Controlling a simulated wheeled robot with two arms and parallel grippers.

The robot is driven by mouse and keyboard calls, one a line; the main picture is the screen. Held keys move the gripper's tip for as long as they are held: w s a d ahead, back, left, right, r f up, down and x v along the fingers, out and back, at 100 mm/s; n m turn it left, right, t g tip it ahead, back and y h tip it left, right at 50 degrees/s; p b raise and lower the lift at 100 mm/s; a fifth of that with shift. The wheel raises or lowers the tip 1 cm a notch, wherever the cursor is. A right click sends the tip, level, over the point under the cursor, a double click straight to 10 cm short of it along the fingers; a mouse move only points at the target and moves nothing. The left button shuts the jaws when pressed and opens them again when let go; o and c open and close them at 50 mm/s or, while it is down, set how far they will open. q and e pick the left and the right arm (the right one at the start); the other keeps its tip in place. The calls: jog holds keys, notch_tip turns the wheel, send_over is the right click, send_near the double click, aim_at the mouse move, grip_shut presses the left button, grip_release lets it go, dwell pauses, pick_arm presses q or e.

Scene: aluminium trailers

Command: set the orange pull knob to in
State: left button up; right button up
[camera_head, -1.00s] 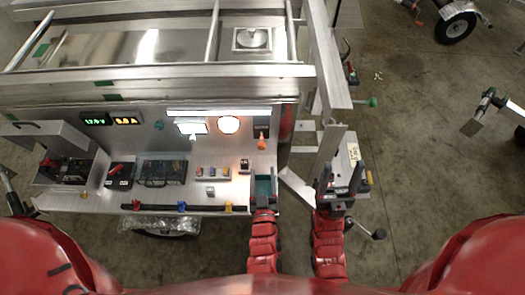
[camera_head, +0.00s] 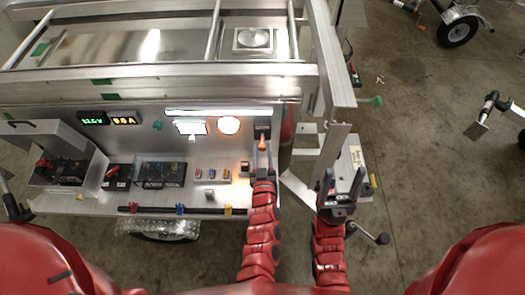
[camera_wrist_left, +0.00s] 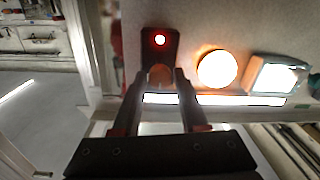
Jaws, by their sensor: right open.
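The orange pull knob (camera_head: 262,143) is on a dark plate at the right end of the trailer's upright panel. It also shows, blurred, between the fingertips in the left wrist view (camera_wrist_left: 160,75). A red light (camera_wrist_left: 160,39) glows on the same plate. My left gripper (camera_head: 262,154) is just in front of the knob, its fingers apart on either side of it. In the left wrist view the fingers (camera_wrist_left: 160,82) look open; whether they touch the knob cannot be told. My right gripper (camera_head: 342,180) is open and empty, right of the trailer's shelf.
Beside the knob are a bright round lamp (camera_head: 228,125) and a lit rectangular panel (camera_head: 190,128). Small coloured switches (camera_head: 212,174) and a black box (camera_head: 160,174) sit on the shelf below. A metal frame post (camera_head: 328,150) stands between knob and right gripper.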

pick_arm(q)
grip_shut()
dwell(1.1)
